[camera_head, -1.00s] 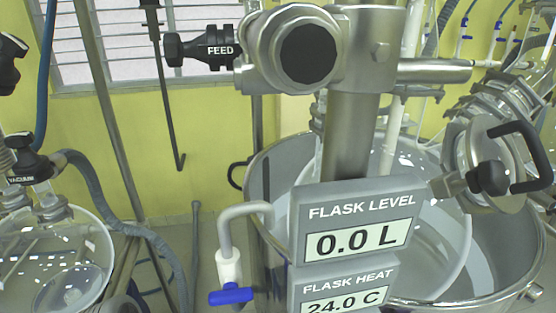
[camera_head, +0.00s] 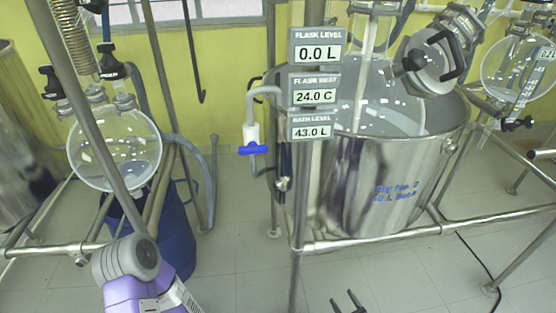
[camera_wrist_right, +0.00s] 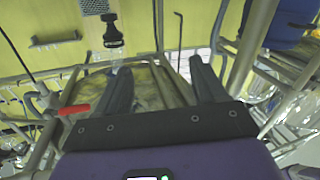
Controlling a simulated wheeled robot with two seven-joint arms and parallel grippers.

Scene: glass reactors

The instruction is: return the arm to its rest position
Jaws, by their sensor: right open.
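My right gripper (camera_head: 348,301) shows only as two dark fingertips at the bottom edge of the head view, over the floor in front of the steel bath. They stand apart. In the right wrist view my right gripper (camera_wrist_right: 158,72) is open, with two dark fingers spread and nothing held between them. Its fingers are clear of the vessels in the head view. A purple and grey link of my own arm shows at the lower left of the head view. My left gripper is not in view.
The steel bath (camera_head: 375,190) stands in a pipe frame (camera_head: 400,236) at the right, with display panels (camera_head: 315,82) beside it. A round glass flask (camera_head: 115,150) hangs over a blue drum (camera_head: 178,240) at the left. The floor (camera_head: 235,275) between is clear.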

